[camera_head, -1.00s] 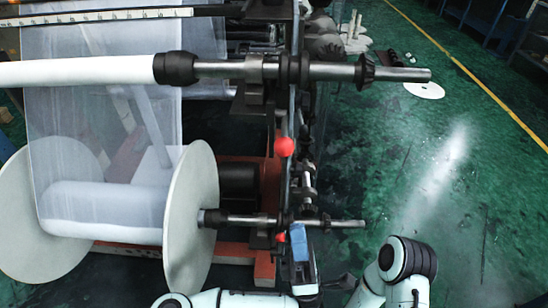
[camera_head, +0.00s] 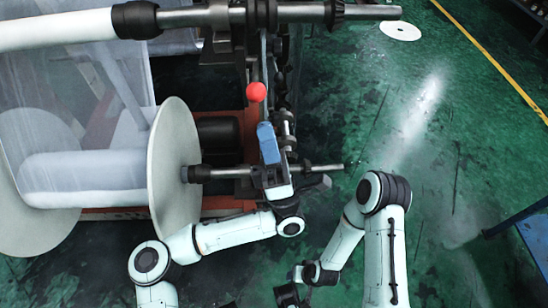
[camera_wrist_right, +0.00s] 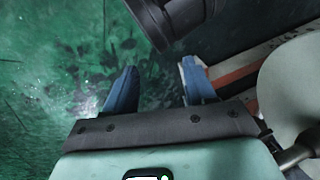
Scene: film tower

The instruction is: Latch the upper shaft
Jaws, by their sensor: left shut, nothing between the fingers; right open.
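The upper shaft (camera_head: 297,12) is a silver bar with black collars at the top of the head view. It carries a white roll (camera_head: 60,29) on its left. A red ball knob (camera_head: 256,92) sits on the machine's side frame below this shaft. My left gripper (camera_head: 267,130) is shut and empty, its blue fingers pointing up just below the red knob, apart from it in the picture. It partly covers the lower shaft's mount. My right gripper (camera_wrist_right: 160,88) is open and empty over the green floor. In the head view it is low, near the bottom edge.
The lower shaft (camera_head: 323,167) sticks out right, close to my left gripper. A large white disc (camera_head: 174,180) flanks the lower roll (camera_head: 84,175). A blue table (camera_head: 530,235) stands at the right edge. Green floor right of the machine is mostly free.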

